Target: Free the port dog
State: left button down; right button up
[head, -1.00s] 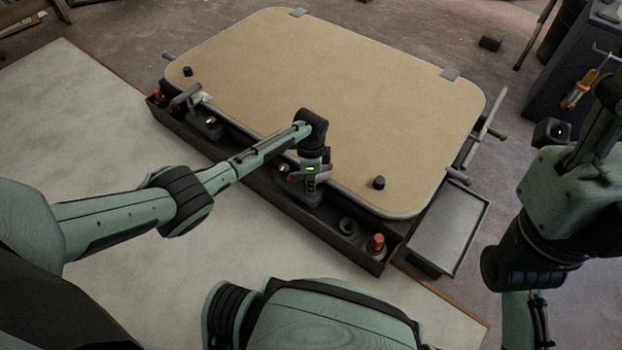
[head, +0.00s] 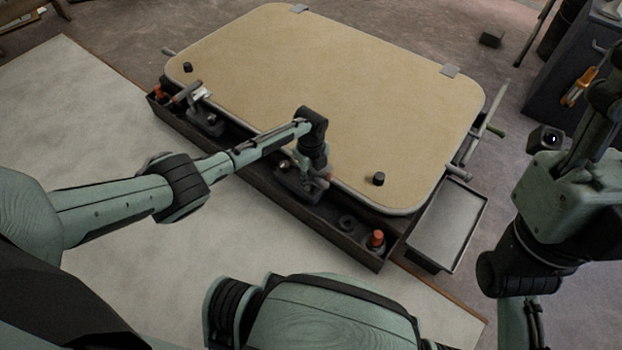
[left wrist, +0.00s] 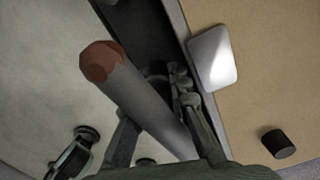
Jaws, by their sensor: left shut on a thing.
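A tan hatch panel (head: 330,90) with a pale rim lies above a dark tray-like frame. Two dogs with bar handles are on its near long side. One dog (head: 188,92) is at the left; the other dog (head: 298,184) is nearer the middle, under my left gripper (head: 316,172). In the left wrist view, a grey bar handle with a worn red-brown end (left wrist: 120,85) runs between the fingers of my left gripper (left wrist: 160,125). The gripper is shut on that handle. My right arm stands at the right edge; its fingers cannot be made out.
Black knobs (head: 378,179) stand on the panel. Orange-capped items (head: 376,239) sit at the ends of the dark frame (head: 330,235). An empty grey tray (head: 447,225) is at the right. A pale metal plate (left wrist: 213,58) lies on the panel edge. Pale floor is clear at the left.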

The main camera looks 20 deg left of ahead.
pick_arm(q)
jog(key=shift+m, duration=0.7)
jog(key=shift+s+d+m, duration=0.1)
jog(key=shift+m, duration=0.2)
jog(key=c, duration=1.4)
grip_release()
jog(key=shift+c, duration=0.2)
jog(key=shift+r, duration=0.15)
jog(key=shift+r, duration=3.85)
